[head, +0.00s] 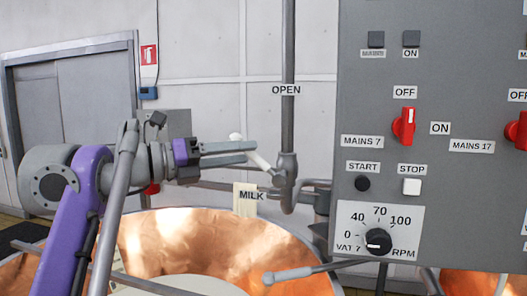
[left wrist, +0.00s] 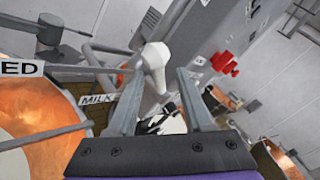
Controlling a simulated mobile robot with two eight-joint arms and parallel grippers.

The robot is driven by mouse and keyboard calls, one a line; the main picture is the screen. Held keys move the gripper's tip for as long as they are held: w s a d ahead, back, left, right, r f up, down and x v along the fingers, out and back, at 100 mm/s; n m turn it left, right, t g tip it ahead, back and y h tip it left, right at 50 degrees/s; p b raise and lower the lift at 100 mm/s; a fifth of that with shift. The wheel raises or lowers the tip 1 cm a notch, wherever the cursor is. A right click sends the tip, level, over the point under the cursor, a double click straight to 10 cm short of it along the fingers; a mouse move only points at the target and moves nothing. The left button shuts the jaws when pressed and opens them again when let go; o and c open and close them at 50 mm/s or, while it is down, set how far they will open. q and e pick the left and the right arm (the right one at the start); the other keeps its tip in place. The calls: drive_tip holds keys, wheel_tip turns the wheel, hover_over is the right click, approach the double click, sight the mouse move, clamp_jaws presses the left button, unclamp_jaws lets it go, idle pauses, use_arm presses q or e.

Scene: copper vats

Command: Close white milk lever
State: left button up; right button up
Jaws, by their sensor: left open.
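The white milk lever (head: 262,162) slants up and left from a valve on the grey pipe (head: 287,168), just above the MILK sign (head: 250,196). Its far end shows above my left gripper (head: 251,152), whose fingers reach it from the left. In the left wrist view, the white lever (left wrist: 155,62) stands between the two spread fingers of my left gripper (left wrist: 161,72). The gripper is open, and I cannot tell whether a finger touches the lever. An OPEN label (head: 286,90) is higher on the pipe. My right gripper is out of view.
A copper vat (head: 190,238) lies below the arm. A grey control panel (head: 460,200) with red switches (head: 404,127) and a dial stands close on the right. A sign ending in "ED" (left wrist: 22,68) shows in the left wrist view. A grey door (head: 95,95) is behind.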

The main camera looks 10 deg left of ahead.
use_arm(q)
drive_tip(key=x, duration=0.5)
drive_tip(key=shift+w+d, duration=0.2)
drive_tip(key=shift+w, duration=0.15)
clamp_jaws()
idle(1.1)
